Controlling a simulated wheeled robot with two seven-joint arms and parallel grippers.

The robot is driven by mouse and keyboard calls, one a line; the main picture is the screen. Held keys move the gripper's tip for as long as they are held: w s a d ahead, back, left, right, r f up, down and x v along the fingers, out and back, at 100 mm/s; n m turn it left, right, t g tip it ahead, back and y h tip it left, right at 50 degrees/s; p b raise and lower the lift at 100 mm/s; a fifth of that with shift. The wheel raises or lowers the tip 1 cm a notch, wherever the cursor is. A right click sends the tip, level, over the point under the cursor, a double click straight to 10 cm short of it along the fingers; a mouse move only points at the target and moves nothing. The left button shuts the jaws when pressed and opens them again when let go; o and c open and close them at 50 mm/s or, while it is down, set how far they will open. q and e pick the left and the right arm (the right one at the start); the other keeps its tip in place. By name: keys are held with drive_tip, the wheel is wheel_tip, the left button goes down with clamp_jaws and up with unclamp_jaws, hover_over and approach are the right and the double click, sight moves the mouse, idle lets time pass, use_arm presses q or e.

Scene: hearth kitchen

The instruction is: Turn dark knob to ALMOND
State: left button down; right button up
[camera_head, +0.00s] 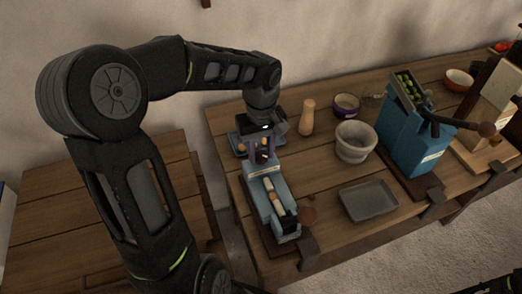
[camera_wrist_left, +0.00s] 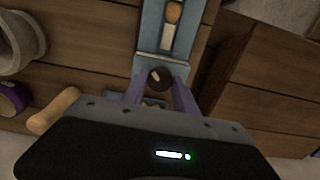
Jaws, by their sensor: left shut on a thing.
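The dark knob (camera_wrist_left: 159,79) shows in the left wrist view as a dark round disc with a pale mark on its face. It sits at the end of a narrow blue device (camera_head: 266,196) on the table. My left gripper (camera_wrist_left: 161,92) has its purple fingers on either side of the knob and is shut on it. In the head view the left gripper (camera_head: 263,150) comes down from above onto the device's far end, and the knob is mostly hidden there. No ALMOND lettering can be read. My right gripper is not in view.
A wooden pestle-like piece (camera_head: 307,118), a grey mortar (camera_head: 355,142), and a purple bowl (camera_head: 346,105) stand right of my gripper. A grey tray (camera_head: 368,201) lies nearer the front edge. A blue press (camera_head: 408,135) stands further right.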

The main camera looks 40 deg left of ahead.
use_arm(q)
drive_tip(key=shift+m, duration=0.3)
drive_tip(key=m, duration=0.8)
drive_tip(key=shift+m, duration=0.3)
drive_tip(key=m, duration=0.4)
drive_tip(key=shift+m, duration=0.3)
drive_tip(key=m+p, duration=0.1)
drive_tip(key=m, duration=0.3)
drive_tip(key=c, duration=1)
unclamp_jaws()
drive_tip(key=shift+o, duration=0.2)
drive_tip(key=shift+r, duration=0.1)
